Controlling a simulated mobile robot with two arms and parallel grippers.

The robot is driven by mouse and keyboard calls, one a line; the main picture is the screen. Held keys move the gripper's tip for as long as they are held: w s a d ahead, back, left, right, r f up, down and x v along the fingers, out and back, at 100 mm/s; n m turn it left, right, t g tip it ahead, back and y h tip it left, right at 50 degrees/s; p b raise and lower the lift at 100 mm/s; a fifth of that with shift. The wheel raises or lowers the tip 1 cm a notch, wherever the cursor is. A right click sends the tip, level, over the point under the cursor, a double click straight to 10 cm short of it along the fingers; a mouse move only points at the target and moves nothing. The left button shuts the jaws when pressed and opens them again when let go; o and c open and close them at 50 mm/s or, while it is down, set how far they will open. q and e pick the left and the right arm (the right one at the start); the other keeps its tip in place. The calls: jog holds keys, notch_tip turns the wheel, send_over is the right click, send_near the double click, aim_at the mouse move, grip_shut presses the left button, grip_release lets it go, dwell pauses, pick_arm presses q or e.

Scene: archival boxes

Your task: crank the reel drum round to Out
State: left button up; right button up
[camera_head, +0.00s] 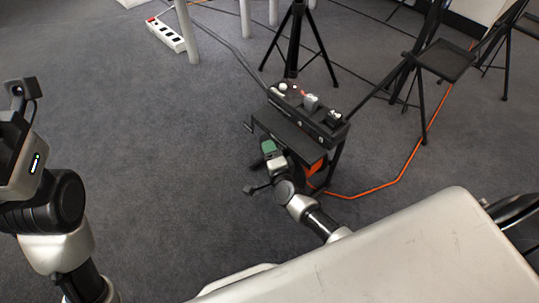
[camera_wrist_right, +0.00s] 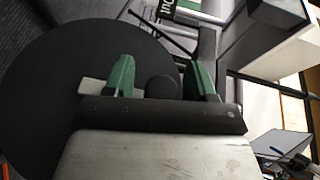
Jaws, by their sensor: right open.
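The reel drum shows in the right wrist view as a large dark disc (camera_wrist_right: 45,95). A pale flat bar, probably the crank arm (camera_wrist_right: 92,87), lies across its face. A dark round knob (camera_wrist_right: 162,87) sits between the green fingers of my right gripper (camera_wrist_right: 161,72), which is open with a gap visible beside the knob. In the head view my right gripper (camera_head: 268,152) is at the left side of the black reel stand (camera_head: 284,129). A label reading "Out" (camera_wrist_right: 168,6) is partly cut off at the top of the wrist view. My left gripper's fingers are outside the frame.
An orange cable (camera_head: 375,189) runs over the carpet to the right. The carpet left of the stand is clear.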

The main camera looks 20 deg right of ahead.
jog(key=shift+w, duration=0.2)
jog(key=shift+c, duration=0.2)
grip_shut()
jog(key=shift+r, duration=0.1)
